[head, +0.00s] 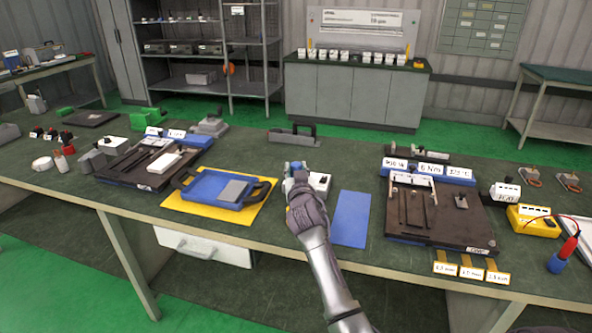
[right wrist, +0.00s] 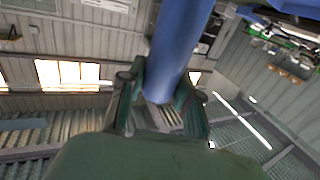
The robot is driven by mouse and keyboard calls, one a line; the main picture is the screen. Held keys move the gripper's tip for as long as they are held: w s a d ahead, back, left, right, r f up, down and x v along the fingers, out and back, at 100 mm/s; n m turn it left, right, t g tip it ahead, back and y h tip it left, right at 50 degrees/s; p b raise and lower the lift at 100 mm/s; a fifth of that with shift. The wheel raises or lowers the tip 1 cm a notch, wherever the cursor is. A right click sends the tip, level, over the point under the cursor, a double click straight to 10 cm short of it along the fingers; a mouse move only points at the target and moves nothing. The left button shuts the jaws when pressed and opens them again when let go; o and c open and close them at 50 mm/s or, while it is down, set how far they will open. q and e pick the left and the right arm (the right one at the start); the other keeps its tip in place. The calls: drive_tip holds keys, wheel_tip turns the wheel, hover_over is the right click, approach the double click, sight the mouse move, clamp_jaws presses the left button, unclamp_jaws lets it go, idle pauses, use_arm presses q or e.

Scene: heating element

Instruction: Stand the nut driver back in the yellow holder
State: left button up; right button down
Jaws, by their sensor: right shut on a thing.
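My right gripper (head: 297,174) is above the middle of the workbench, shut on a blue-handled tool, apparently the nut driver (head: 296,165). In the right wrist view the blue handle (right wrist: 180,45) rises from between the fingers; its tip is out of sight. Yellow brackets with white size labels (head: 471,270) sit at the bench's front edge on the right. A yellow box with a white top (head: 533,226) stands farther right. I cannot tell which of these is the yellow holder. My left gripper is not in view.
A dark fixture board (head: 440,218) lies right of my gripper, with a blue mat (head: 350,219) between. A blue tray (head: 222,201) on a yellow mat is to the left. A white block (head: 319,182) is beside my gripper.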

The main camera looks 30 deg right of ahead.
drive_tip(key=shift+f+b, duration=1.95)
drive_tip(key=shift+f, duration=0.3)
drive_tip(key=c, duration=0.7)
unclamp_jaws()
drive_tip(key=shift+f, duration=0.2)
drive_tip(key=v, duration=1.2)
drive_tip(key=shift+r, duration=0.2)
